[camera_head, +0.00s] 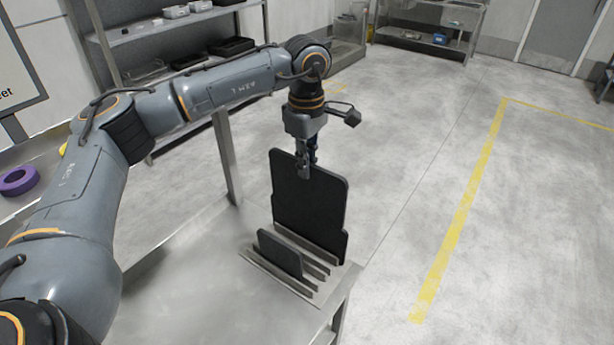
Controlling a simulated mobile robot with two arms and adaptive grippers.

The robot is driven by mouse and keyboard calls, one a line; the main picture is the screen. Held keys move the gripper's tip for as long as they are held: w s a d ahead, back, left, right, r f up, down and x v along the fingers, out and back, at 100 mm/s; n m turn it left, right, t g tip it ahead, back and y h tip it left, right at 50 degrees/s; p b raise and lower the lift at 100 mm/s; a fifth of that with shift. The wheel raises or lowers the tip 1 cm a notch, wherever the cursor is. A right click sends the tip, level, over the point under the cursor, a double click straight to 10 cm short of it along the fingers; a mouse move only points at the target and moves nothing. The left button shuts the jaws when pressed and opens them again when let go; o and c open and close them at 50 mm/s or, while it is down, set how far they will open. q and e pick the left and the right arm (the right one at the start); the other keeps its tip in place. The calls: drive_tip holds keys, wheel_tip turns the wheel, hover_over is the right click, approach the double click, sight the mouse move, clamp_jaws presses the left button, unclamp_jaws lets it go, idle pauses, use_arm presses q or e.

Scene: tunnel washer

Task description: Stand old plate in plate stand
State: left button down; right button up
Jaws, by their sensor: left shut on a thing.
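A large black plate (308,205) with stepped sides stands upright at the rear slots of the plate stand (325,257). My left gripper (305,172) points down and is shut on the plate's top edge. The plate's lower edge is hidden behind the stand's bars, so I cannot tell whether it rests fully in a slot. A smaller dark plate (280,254) stands tilted in the front part of the stand. The stand is a set of metal bars at the table's far right corner. My right gripper is not in view.
The metal table (215,290) is bare left of the stand. A purple ring (18,181) lies on a surface at the far left. Shelves (160,28) with trays stand behind my left arm. The floor at right, with a yellow line (462,215), is clear.

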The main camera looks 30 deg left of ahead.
use_arm(q)
hover_over(306, 207)
drive_tip(key=s, duration=0.1)
drive_tip(key=f, duration=0.3)
drive_tip(key=f+b, duration=0.1)
drive_tip(key=shift+d+f, duration=0.3)
drive_tip(key=shift+f, duration=0.4)
drive_tip(key=shift+w+a+f, duration=0.1)
drive_tip(key=shift+w+f, duration=0.1)
drive_tip(key=shift+f, duration=0.1)
drive_tip(key=shift+w+a+f, duration=0.1)
drive_tip(key=shift+w+f, duration=0.05)
drive_tip(key=shift+f, duration=0.15)
drive_tip(key=shift+f+b, duration=0.55)
drive_tip(key=shift+f, duration=0.1)
wheel_tip(306, 207, down, 3)
drive_tip(key=shift+r+b, duration=0.15)
drive_tip(key=shift+b, duration=0.6)
drive_tip(key=shift+f, duration=0.6)
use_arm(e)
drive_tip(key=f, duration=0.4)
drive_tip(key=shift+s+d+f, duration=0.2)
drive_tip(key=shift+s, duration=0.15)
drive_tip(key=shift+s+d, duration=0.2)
